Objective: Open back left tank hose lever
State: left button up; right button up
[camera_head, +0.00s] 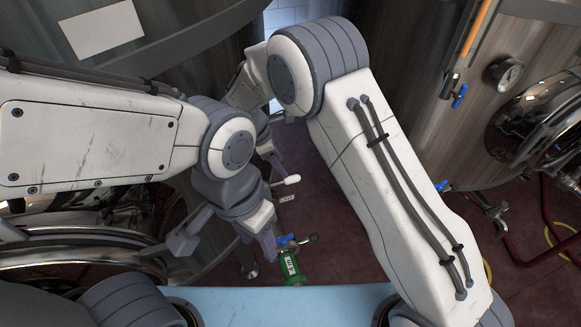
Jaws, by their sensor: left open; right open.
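A small blue lever (286,240) sits at a green valve or hose fitting (290,268) with a white label, low beside the left tank (215,45). I cannot tell whether this lever is open. My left gripper (262,236) is open, with its fingertips close to the left of the blue lever; contact cannot be told. My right gripper (273,158) is open, farther up and partly hidden behind my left wrist. A white-ended handle (291,180) is just to its lower right, above a small tag (287,197).
A right tank (430,120) carries a gauge (504,73), a blue-handled valve (459,97) and a lower blue lever (441,186). Red hoses (520,260) lie on the dark red floor (345,250). A round metal hatch (75,255) is at lower left.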

aim_at(291, 177)
jog(key=shift+w+d+f+n, duration=0.15)
jog(key=shift+w+f+n, duration=0.35)
jog(key=shift+w+f, duration=0.35)
jog(key=shift+d+f, duration=0.1)
jog(key=shift+f, duration=0.35)
jog(key=p+x, duration=0.1)
jog(key=x, duration=0.6)
jog(key=shift+w+d+p, duration=0.1)
jog(key=shift+p, duration=0.3)
jog(key=shift+r, duration=0.1)
grip_shut()
